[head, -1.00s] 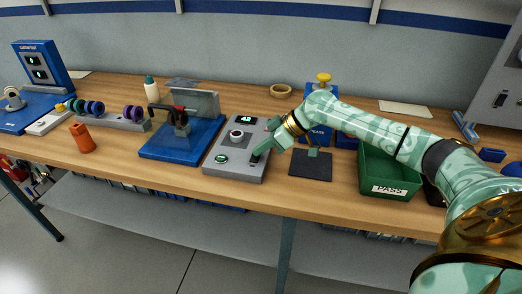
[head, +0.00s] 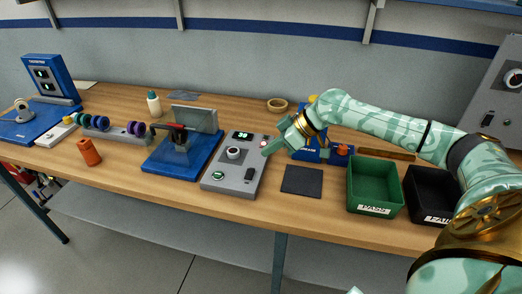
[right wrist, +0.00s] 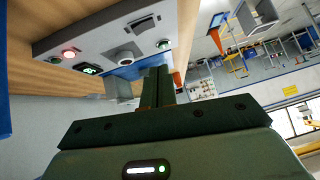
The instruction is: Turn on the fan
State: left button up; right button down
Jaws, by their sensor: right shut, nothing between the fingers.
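A grey control box (head: 234,166) sits on the workbench. It has a lit green display (head: 242,135), a round knob (head: 233,153), a green button (head: 218,175) and a black switch (head: 249,174). My right gripper (head: 268,151) is shut and empty, above the box's right edge and apart from the switch. The right wrist view shows its closed fingers (right wrist: 158,86) beyond the box, with a glowing red lamp (right wrist: 70,52) and the switch (right wrist: 142,24). I cannot make out a fan. My left gripper is not in view.
A blue-based fixture (head: 182,154) stands left of the box. A dark pad (head: 302,181), a green PASS bin (head: 374,202) and a black bin (head: 430,207) are to the right. Bare wood lies along the front edge.

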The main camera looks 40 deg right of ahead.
jog(key=v, duration=0.3)
jog(key=shift+s+a+r, duration=0.1)
jog(key=shift+s+r, duration=0.05)
jog(key=shift+s, duration=0.15)
dwell(0.3)
